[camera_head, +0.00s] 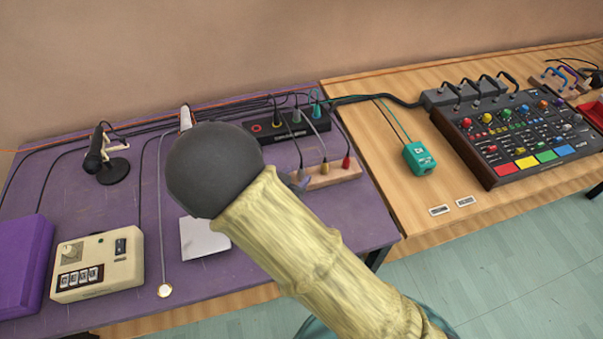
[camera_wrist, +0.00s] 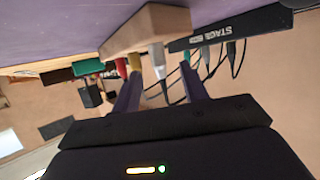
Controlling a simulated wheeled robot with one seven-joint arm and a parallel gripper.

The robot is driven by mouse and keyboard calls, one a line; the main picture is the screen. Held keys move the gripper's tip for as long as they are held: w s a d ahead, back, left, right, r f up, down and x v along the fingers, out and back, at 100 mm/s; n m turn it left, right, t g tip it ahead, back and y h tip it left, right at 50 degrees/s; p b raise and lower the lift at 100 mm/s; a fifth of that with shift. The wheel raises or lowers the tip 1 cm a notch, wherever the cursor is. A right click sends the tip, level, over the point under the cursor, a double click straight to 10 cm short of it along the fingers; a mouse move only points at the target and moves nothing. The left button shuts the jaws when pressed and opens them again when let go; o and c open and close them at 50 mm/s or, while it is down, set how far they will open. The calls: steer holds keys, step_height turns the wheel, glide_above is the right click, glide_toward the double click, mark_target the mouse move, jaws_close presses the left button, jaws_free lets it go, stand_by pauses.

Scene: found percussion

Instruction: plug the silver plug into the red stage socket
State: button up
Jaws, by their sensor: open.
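The silver plug (camera_wrist: 157,56) stands in a wooden block (camera_wrist: 150,27), beside a yellow plug (camera_wrist: 135,62) and a red plug (camera_wrist: 121,64). My gripper (camera_wrist: 160,72) is open, its two purple fingers on either side of the silver plug in the wrist view; I cannot tell whether they touch it. In the head view my arm covers most of the gripper. The black stage box (camera_head: 265,137) lies behind the block (camera_head: 330,177). Its red-ringed socket (camera_head: 256,127) at the left end appears empty. Yellow, grey and teal plugs sit in its other sockets.
Cables run from the plugs across the purple table (camera_head: 365,215). A microphone on a stand (camera_head: 97,158), a cream box (camera_head: 98,265) and a white sheet (camera_head: 203,240) are to the left. A teal box (camera_head: 419,158) and a mixer (camera_head: 515,135) stand on the wooden table at right.

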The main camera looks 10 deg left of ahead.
mark_target(300, 174)
steer(key=x, duration=0.4)
steer(key=shift+w+f, duration=0.1)
steer(key=shift+f, duration=0.05)
jaws_close()
